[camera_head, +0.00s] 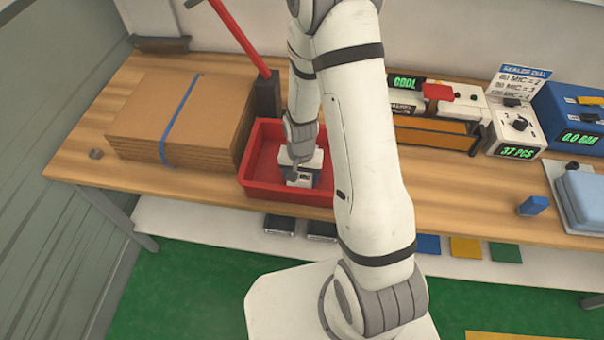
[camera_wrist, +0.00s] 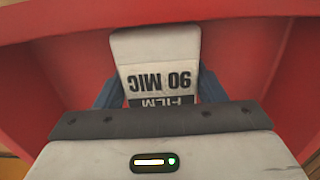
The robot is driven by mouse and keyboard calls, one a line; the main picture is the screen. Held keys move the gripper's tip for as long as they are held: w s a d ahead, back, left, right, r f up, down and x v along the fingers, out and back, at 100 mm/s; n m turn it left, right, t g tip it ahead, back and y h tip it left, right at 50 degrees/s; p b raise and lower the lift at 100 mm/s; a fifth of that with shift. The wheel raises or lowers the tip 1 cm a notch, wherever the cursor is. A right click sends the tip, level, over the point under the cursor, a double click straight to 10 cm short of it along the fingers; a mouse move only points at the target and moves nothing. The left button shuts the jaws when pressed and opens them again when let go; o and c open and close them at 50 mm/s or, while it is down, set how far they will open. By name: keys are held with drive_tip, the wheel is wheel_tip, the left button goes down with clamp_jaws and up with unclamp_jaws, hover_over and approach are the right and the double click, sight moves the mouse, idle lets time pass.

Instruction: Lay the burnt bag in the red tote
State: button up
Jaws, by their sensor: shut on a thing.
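The red tote (camera_head: 262,165) stands on the wooden bench near its front edge. My gripper (camera_head: 302,168) reaches down into it, over its right part. In the wrist view my gripper (camera_wrist: 157,92) is shut on a pale bag (camera_wrist: 155,50) whose upside-down print reads "90 MIC" and "FILM". The bag also shows in the head view as a small white piece (camera_head: 299,180) with dark print, within the tote's walls. No burn mark shows on the visible face. My arm covers the tote's right end, and whether the bag touches the floor I cannot tell.
Stacked cardboard (camera_head: 185,115) lies left of the tote. A red lever (camera_head: 238,35) on a black base (camera_head: 267,95) rises behind it. Right of my arm are an orange-fronted machine (camera_head: 425,135), a "37 PCS" box (camera_head: 518,130) and a blue block (camera_head: 534,205). Bare bench lies between.

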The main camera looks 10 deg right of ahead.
drive_tip(key=shift+f, duration=0.15)
drive_tip(key=shift+f+b, duration=0.15)
drive_tip(key=shift+b, duration=0.15)
drive_tip(key=o, duration=1)
drive_tip(key=shift+o, duration=0.2)
wheel_tip(320, 180, up, 13)
drive_tip(key=b, duration=0.1)
drive_tip(key=s+d+r+n+t, duration=0.2)
drive_tip(key=s+r+n+t, duration=0.1)
drive_tip(key=s+r, duration=1.1)
wheel_tip(320, 180, up, 3)
drive_tip(key=shift+s+d+r+n, duration=0.15)
drive_tip(key=shift+d+n, duration=0.15)
drive_tip(key=shift+n, duration=0.5)
